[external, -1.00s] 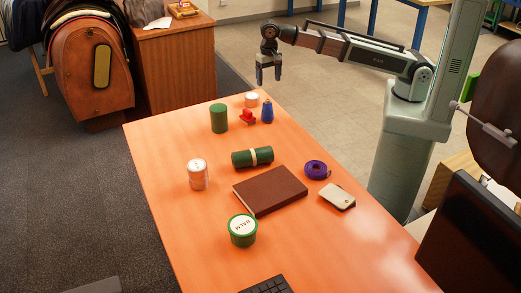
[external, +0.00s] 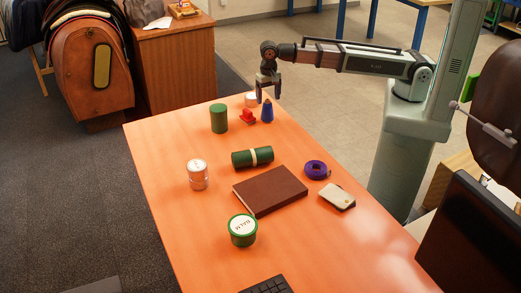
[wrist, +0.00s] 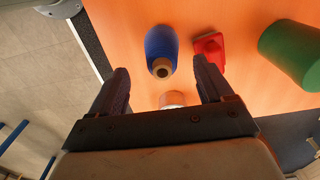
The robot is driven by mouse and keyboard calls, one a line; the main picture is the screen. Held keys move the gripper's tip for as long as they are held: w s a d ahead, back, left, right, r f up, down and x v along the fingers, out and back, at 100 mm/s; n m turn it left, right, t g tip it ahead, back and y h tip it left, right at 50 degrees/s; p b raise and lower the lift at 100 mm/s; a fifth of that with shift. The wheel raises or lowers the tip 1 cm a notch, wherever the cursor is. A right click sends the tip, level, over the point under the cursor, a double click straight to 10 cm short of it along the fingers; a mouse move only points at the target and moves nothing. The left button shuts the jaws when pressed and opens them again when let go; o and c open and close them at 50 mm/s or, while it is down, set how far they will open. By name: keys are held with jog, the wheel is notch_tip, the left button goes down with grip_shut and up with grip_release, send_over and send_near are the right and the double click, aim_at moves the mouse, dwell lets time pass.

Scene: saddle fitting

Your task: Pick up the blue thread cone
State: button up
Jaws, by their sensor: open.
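The blue thread cone (external: 267,112) stands upright near the far end of the orange table. In the wrist view the cone (wrist: 160,45) shows from above, with its tan top ring toward me, ahead of my fingers and a little left of the middle of the gap. My gripper (external: 268,97) is open and empty, just above and behind the cone in the external view.
A red object (external: 248,117) stands close beside the cone, with a green cylinder (external: 219,118) farther left. A white-topped tin (external: 251,99) is behind, below my gripper. A green roll (external: 252,157), a brown book (external: 270,190) and a purple tape (external: 316,169) lie nearer the camera.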

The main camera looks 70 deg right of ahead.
aim_at(268, 103)
jog(key=shift+w+f, duration=0.1)
jog(key=shift+f, duration=2.5)
jog(key=c, duration=1.2)
